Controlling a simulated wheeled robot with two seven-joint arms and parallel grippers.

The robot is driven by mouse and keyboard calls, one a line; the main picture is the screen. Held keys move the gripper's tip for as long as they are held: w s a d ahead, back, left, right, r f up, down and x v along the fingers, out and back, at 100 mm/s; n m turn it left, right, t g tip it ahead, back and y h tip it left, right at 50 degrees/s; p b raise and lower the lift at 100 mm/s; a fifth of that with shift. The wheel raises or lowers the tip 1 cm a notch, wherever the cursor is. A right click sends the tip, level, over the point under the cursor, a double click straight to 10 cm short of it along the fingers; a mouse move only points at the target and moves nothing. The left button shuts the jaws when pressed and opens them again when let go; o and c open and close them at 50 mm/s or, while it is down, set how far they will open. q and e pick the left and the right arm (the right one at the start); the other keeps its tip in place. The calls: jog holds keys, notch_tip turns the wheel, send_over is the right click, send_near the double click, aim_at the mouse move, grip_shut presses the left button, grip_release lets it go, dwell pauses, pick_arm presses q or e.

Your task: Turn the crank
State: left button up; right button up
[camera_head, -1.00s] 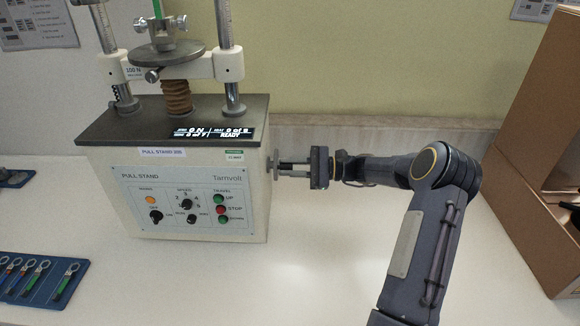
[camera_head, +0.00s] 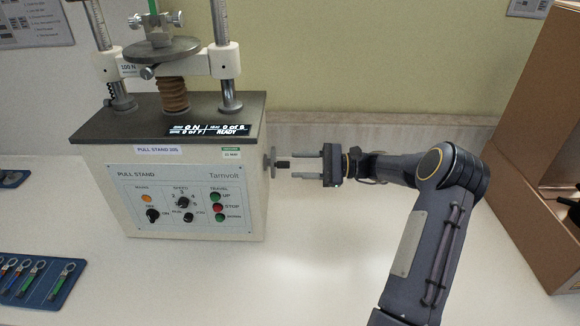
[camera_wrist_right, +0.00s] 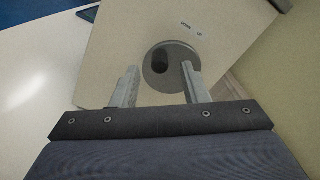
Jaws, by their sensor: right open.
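The crank (camera_head: 273,162) is on the right side of the pull stand (camera_head: 190,195), a round grey disc with a dark handle (camera_head: 283,164) sticking out to the right. In the right wrist view the disc (camera_wrist_right: 152,74) is seen nearly face on, with the dark handle (camera_wrist_right: 160,60) on it. My right gripper (camera_head: 306,164) is open and empty, its fingers pointing left at the crank. The fingertips are a little to the right of the handle, apart from it. In the right wrist view the gripper (camera_wrist_right: 158,80) has its two fingers spread apart. My left gripper is not in view.
A blue tray (camera_head: 52,290) with several ring-ended pieces lies at the lower left. A cardboard box (camera_head: 535,180) stands at the right. The white table (camera_head: 310,280) is clear in front of the stand.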

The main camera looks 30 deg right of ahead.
jog(key=v, duration=0.3)
jog(key=shift+s+d, duration=0.2)
jog(key=shift+d, duration=0.15)
dwell(0.6)
